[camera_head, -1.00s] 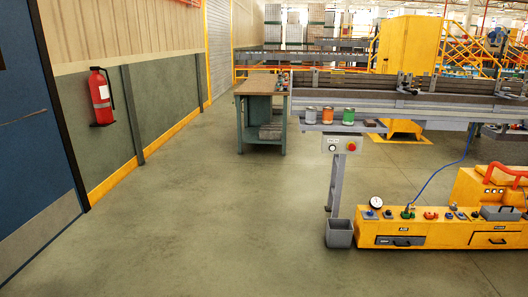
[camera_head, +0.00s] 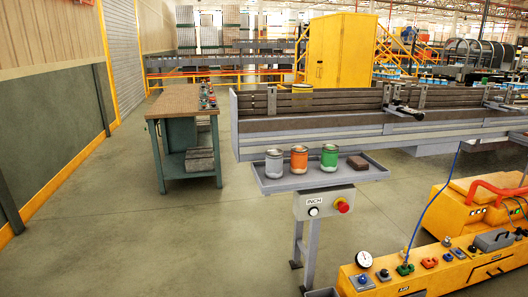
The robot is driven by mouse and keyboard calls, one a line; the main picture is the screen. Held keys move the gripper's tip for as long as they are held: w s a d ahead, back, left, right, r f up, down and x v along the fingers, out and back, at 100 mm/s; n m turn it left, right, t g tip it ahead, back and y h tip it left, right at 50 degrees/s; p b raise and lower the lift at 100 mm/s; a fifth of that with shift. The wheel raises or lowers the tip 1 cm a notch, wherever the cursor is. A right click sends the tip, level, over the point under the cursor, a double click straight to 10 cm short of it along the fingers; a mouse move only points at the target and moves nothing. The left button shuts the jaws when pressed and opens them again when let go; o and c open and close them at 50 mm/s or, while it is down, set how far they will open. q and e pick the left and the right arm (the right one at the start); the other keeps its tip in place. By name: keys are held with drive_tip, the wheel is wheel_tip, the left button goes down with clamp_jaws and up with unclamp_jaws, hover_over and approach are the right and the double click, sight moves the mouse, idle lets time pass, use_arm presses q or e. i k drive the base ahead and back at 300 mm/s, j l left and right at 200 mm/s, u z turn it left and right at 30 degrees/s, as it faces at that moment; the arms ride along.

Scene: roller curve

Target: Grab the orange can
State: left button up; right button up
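The orange can (camera_head: 299,160) stands upright on a small grey tray (camera_head: 275,187) fixed to the front of the conveyor. It is the middle one of three cans in a row. A grey can (camera_head: 274,164) stands just left of it and a green can (camera_head: 330,158) to its right, with small gaps between. Neither of my grippers shows in the view.
A brown block (camera_head: 358,163) lies on the tray's right side. The conveyor (camera_head: 350,125) runs behind the tray. A control box (camera_head: 325,203) hangs below it. A yellow machine (camera_head: 440,265) stands front right. A workbench (camera_head: 185,102) stands left. The floor (camera_head: 160,240) ahead is clear.

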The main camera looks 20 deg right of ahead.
sight(298, 164)
drive_tip(key=i+z, duration=0.2)
drive_tip(key=i, duration=0.25)
drive_tip(key=i+j+z, duration=0.2)
drive_tip(key=i, duration=0.25)
drive_tip(key=i+j+z, duration=0.2)
drive_tip(key=i, duration=0.25)
